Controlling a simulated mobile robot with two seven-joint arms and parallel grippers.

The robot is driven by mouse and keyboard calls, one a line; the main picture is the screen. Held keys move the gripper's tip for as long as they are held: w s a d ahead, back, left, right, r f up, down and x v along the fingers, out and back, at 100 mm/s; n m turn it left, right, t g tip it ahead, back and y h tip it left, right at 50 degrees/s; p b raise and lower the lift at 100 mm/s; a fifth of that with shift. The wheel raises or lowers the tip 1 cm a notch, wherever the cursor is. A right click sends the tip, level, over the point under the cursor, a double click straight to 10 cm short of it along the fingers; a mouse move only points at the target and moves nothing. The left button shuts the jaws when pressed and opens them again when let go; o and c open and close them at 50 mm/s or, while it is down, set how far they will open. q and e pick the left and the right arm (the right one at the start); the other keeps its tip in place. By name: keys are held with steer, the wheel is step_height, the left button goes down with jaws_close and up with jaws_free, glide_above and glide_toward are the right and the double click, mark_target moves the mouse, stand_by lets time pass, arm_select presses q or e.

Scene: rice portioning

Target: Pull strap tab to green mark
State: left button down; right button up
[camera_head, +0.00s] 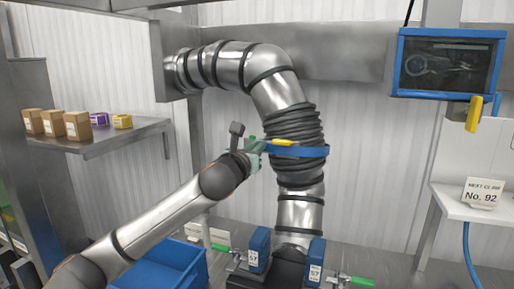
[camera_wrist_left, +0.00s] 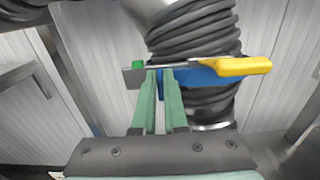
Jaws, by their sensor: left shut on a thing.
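A blue strap (camera_head: 315,152) wraps around a black ribbed hose (camera_head: 292,122); it also shows in the wrist view (camera_wrist_left: 205,76). A thin metal bar with a yellow handle (camera_wrist_left: 245,66) crosses the strap's front. A small green mark (camera_wrist_left: 138,65) sits near the bar's left end, above a grey plate (camera_wrist_left: 133,78). My left gripper (camera_head: 257,150) is at the strap's left side. In the wrist view its pale green fingers (camera_wrist_left: 160,76) are close together, shut on the strap tab, just right of the green mark. The fingers mostly hide the tab. My right gripper is not in view.
The hose joins a large metal pipe (camera_head: 240,62). Below stand two blue clamps (camera_head: 259,248) with green handles and a blue bin (camera_head: 165,268). A shelf (camera_head: 100,142) with small boxes is at left. A screen (camera_head: 449,62) and a white ledge (camera_head: 470,208) are at right.

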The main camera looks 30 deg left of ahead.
mark_target(252, 141)
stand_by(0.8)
arm_select(q)
steer(key=shift+s+a+r+p, duration=0.1)
steer(key=shift+s+a+p, duration=0.05)
steer(key=shift+a+p, duration=0.45)
steer(key=shift+s+a+r+p, duration=0.15)
steer(key=shift+a+p, duration=0.2)
steer(key=shift+a, duration=0.3)
steer(key=shift+s+a+f, duration=0.1)
steer(key=shift+a+f, duration=0.15)
steer(key=shift+a, duration=0.15)
steer(key=shift+d, duration=0.1)
steer(key=c, duration=1)
jaws_free()
steer(key=shift+o, duration=0.2)
steer(key=b+v, duration=0.3)
steer(key=v, duration=0.9)
steer(key=shift+s, duration=0.3)
